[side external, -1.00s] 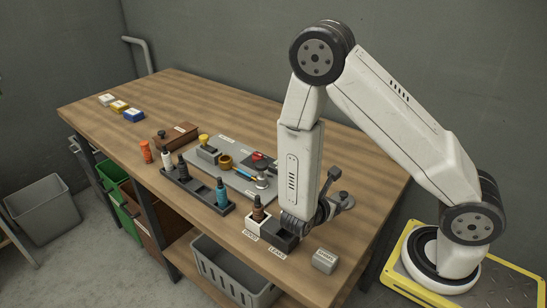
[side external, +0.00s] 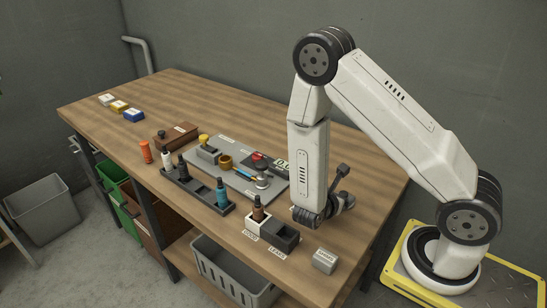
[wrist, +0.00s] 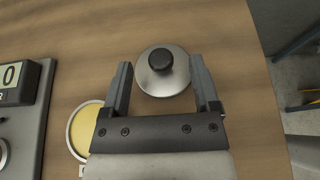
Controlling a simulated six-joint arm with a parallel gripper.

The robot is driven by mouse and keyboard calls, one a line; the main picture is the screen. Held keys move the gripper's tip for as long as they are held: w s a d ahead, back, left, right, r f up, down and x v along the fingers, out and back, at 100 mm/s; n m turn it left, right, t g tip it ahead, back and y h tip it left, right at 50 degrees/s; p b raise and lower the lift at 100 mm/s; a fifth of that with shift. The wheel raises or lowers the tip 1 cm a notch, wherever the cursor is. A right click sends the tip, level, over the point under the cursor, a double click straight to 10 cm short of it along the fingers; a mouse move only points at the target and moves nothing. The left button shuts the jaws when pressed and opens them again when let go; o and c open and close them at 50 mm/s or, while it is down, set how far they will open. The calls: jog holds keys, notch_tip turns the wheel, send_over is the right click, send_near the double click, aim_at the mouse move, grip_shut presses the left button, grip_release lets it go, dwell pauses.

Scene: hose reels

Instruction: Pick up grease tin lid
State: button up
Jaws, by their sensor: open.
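The grease tin lid (wrist: 176,83) is a round silver disc with a black knob on top. In the wrist view it lies on the wooden bench, ahead of my gripper and centred between the fingertips. My gripper (wrist: 161,67) is open, with one finger on each side of the lid and nothing held. I cannot tell how high the fingers are above the bench. A round tin with yellow contents (wrist: 84,132), likely the grease tin, is partly hidden by the left side of my gripper. In the side view my arm hides the lid and the tin.
A grey mat (side external: 238,148) with a counter display (wrist: 17,80) lies left of the tin. A black rack of bottles (side external: 185,187) and white and dark bins (side external: 284,238) stand near the front. The bench edge is right of the lid.

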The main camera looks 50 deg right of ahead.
jog(key=shift+x, duration=1.5)
grip_shut()
